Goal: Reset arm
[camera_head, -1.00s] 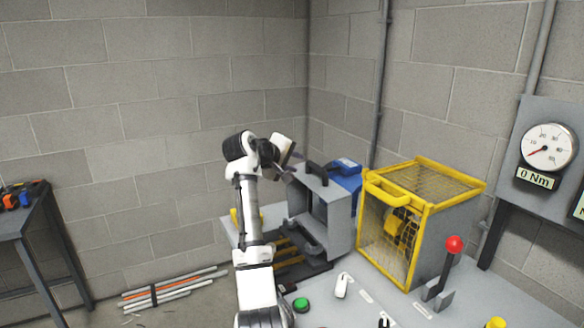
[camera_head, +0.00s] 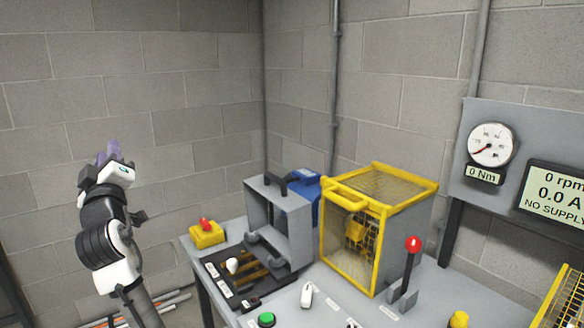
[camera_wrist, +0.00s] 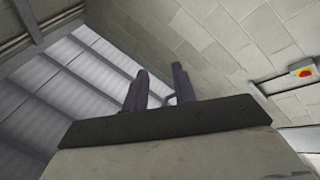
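My arm (camera_head: 105,235) is folded up at the left of the head view, clear of the bench. My gripper (camera_head: 109,150) points upward in front of the block wall, with its purple-grey fingers at the top. In the wrist view my gripper (camera_wrist: 160,88) shows two dark fingers with a gap between them and nothing in the gap. Behind them are the wall and ceiling.
The bench (camera_head: 260,322) carries a yellow box with a red button (camera_head: 207,235), a grey open housing (camera_head: 290,215), a yellow mesh cage (camera_head: 370,230), a red-knobbed lever (camera_head: 412,245) and a green button (camera_head: 266,319). A gauge (camera_head: 490,145) reads 0 Nm. Space around the gripper is clear.

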